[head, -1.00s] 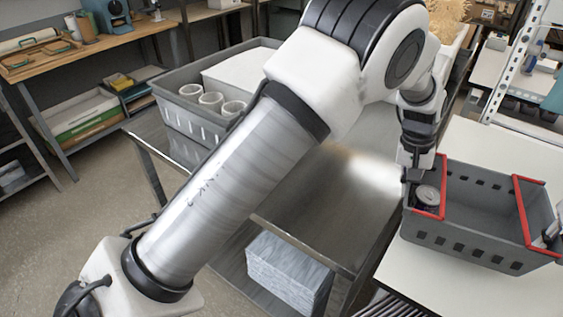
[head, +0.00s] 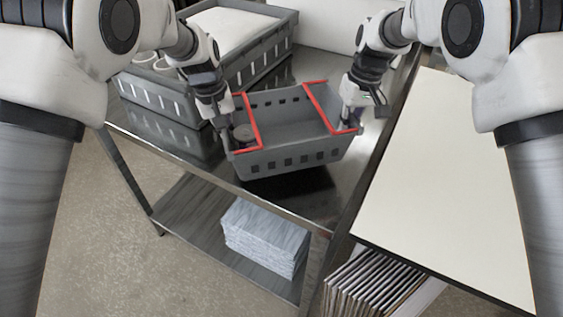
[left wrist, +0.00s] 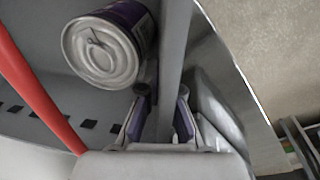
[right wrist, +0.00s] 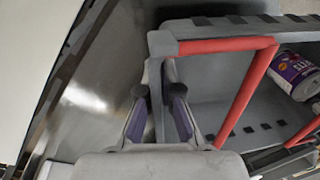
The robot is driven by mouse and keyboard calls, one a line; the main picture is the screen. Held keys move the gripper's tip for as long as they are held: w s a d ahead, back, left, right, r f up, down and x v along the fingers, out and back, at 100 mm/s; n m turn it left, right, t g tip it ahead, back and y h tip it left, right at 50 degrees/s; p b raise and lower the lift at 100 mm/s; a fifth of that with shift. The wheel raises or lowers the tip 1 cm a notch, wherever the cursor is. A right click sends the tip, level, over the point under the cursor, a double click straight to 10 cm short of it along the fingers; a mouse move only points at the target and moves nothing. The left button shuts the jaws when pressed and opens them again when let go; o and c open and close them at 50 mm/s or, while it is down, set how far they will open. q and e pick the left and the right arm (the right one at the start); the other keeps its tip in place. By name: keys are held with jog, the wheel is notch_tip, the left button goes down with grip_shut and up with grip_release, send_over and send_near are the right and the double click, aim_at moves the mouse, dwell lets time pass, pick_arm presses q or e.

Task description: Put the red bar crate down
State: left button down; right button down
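The red bar crate (head: 290,160) is a grey slotted crate with two red bars. It hangs level between my grippers over the steel table (head: 215,165), with a dark shadow beneath it; it looks slightly above the top. My left gripper (head: 226,124) is shut on its left end wall, which runs between the fingers in the left wrist view (left wrist: 162,115). My right gripper (head: 348,118) is shut on the right end wall, also between the fingers in the right wrist view (right wrist: 160,112). A purple-labelled can (left wrist: 103,48) is inside at the left end.
A larger grey crate (head: 180,101) with white cups stands behind left on the steel table. A white-topped table (head: 440,175) at right is bare. A grey stack (head: 265,238) lies on the lower shelf. Steel surface shows in front of and left of the held crate.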

pick_arm(q)
jog(key=shift+d, duration=0.1)
pick_arm(e)
jog(key=shift+d, duration=0.1)
